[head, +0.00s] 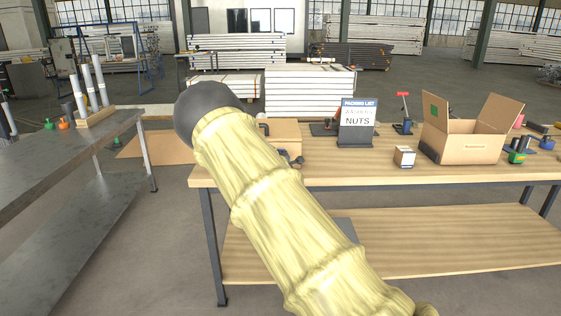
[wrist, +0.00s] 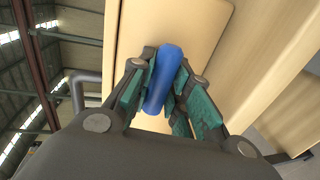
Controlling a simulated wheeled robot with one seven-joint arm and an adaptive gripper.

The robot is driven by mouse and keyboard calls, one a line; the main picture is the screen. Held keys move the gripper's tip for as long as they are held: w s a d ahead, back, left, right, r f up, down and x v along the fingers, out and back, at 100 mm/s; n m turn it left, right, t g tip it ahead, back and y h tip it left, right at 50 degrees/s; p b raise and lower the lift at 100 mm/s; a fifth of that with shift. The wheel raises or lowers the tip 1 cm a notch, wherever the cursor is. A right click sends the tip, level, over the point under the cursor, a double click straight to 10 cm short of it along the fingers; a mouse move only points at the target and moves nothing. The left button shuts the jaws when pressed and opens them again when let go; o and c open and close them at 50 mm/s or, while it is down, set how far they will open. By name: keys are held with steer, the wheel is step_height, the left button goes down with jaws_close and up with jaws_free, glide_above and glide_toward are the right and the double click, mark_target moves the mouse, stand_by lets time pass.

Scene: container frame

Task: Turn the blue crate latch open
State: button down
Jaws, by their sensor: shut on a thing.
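The blue latch (wrist: 164,72) is a rounded blue bar in the wrist view, in front of a light wooden panel (wrist: 200,25), apparently the crate's face. My gripper (wrist: 160,92) is shut on the latch, with its green finger pads on both sides of it. The latch's mount is hidden. In the head view my arm, in a yellowish sleeve, covers the gripper and the latch. Only part of a tan box-like thing (head: 282,133) shows beside the arm on the bench, perhaps the crate.
The wooden workbench (head: 450,178) carries a packing list sign (head: 357,122), a small box (head: 404,156) and an open cardboard box (head: 465,146). A grey metal table (head: 50,155) stands to the left. Floor shows between the two tables. A grey bent handle (wrist: 78,88) is left of my gripper.

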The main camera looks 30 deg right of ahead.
stand_by(0.4)
steer(key=c, duration=1.3)
jaws_free()
steer(key=v, duration=1.2)
